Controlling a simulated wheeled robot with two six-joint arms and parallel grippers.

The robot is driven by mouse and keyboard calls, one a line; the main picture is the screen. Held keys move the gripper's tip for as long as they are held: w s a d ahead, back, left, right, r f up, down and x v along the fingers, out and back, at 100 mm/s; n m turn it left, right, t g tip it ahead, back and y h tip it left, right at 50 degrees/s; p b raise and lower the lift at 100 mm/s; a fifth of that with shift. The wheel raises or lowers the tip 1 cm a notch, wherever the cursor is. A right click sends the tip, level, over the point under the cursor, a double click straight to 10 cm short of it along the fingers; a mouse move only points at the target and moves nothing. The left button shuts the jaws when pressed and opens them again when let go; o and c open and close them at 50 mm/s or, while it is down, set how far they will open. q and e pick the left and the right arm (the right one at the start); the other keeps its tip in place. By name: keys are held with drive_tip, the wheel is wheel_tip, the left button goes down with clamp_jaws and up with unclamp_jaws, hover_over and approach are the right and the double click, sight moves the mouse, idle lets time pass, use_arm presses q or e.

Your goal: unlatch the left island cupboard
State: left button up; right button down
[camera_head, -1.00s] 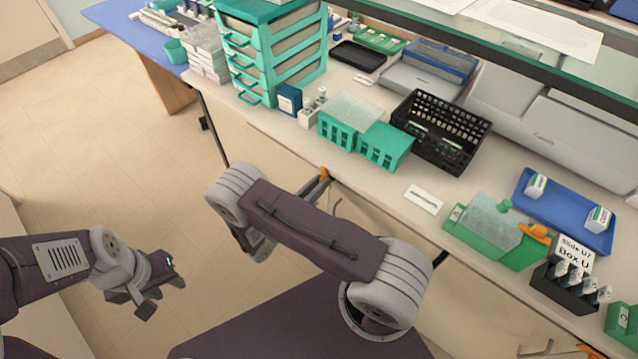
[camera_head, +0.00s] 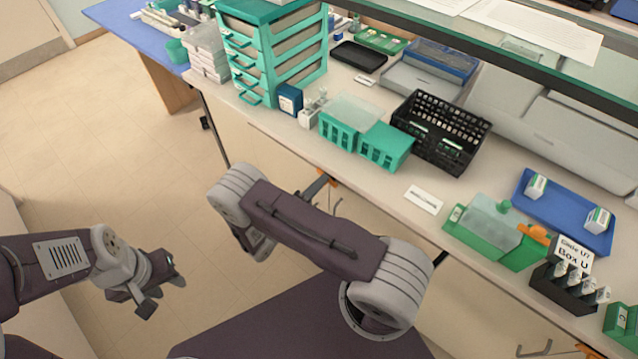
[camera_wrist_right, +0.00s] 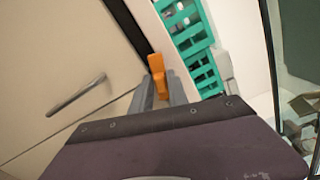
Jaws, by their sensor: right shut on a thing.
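The left island cupboard has a pale door (camera_wrist_right: 50,60) with a bar handle (camera_wrist_right: 76,95), seen in the right wrist view. An orange latch (camera_wrist_right: 157,72) sits at the door's top edge, just under the counter. In the head view the latch (camera_head: 332,181) shows only in part beside my right fingertips. My right gripper (camera_head: 318,186) is shut on the latch; its fingers (camera_wrist_right: 160,92) lie on both sides of it in the wrist view. My left gripper (camera_head: 165,282) is open and empty above the floor, away from the cupboard.
Another orange latch (camera_head: 590,351) is at the lower right. The floor at left is clear.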

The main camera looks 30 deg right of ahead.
drive_tip(key=shift+f+n, duration=0.1)
drive_tip(key=shift+n, duration=1.5)
drive_tip(key=c, duration=1.4)
unclamp_jaws()
drive_tip(key=b+v, duration=0.1)
drive_tip(key=v, duration=0.8)
